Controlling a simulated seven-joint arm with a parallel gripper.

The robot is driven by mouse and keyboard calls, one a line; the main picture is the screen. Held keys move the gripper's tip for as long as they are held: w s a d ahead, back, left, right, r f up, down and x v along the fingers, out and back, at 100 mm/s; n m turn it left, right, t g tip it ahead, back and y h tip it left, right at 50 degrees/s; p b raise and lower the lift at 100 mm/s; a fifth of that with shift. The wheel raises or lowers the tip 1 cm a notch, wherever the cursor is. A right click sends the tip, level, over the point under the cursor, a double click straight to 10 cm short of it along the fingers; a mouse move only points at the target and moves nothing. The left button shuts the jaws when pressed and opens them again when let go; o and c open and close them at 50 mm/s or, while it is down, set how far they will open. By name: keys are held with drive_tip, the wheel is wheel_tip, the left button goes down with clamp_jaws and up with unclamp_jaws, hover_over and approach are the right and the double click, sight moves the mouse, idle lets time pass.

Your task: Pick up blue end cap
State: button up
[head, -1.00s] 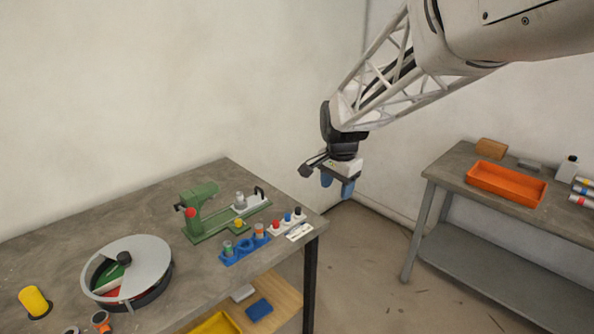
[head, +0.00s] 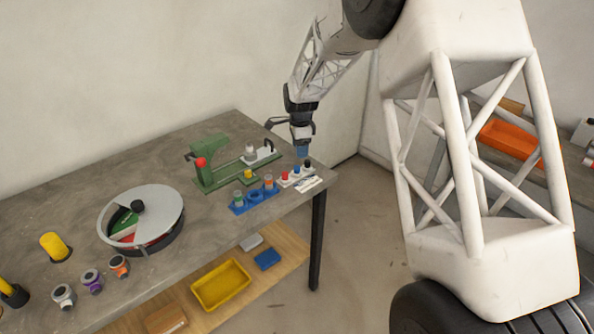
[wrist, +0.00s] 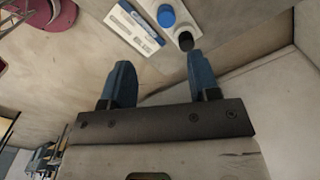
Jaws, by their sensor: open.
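The blue end cap (head: 296,170) stands in a small white holder (head: 289,183) near the table's right edge, between a red cap (head: 285,175) and a black cap (head: 308,164). In the wrist view the blue end cap (wrist: 166,15) shows as a round blue top beyond my fingertips, with the black cap (wrist: 186,41) by the right fingertip. My gripper (head: 302,153) is above the holder, pointing down. Its two blue fingers stand apart with nothing between them, as the wrist view of my gripper (wrist: 158,62) shows.
A blue rack (head: 239,209) with several cylindrical parts stands left of the holder. A green press (head: 208,164) stands behind. A white printed card (head: 310,184) lies beside the holder. A round grey-lidded turntable (head: 160,205) is farther left. A yellow bin (head: 220,285) sits on the lower shelf.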

sight(297, 167)
drive_tip(key=shift+w+a+f, duration=0.5)
drive_tip(key=shift+w+f, duration=0.05)
drive_tip(key=shift+f, duration=0.2)
drive_tip(key=shift+f, duration=1.3)
drive_tip(key=shift+f, duration=0.1)
drive_tip(key=shift+s+f, duration=0.15)
drive_tip(key=shift+f, duration=2.35)
drive_tip(key=shift+c, duration=0.2)
drive_tip(key=c, duration=1)
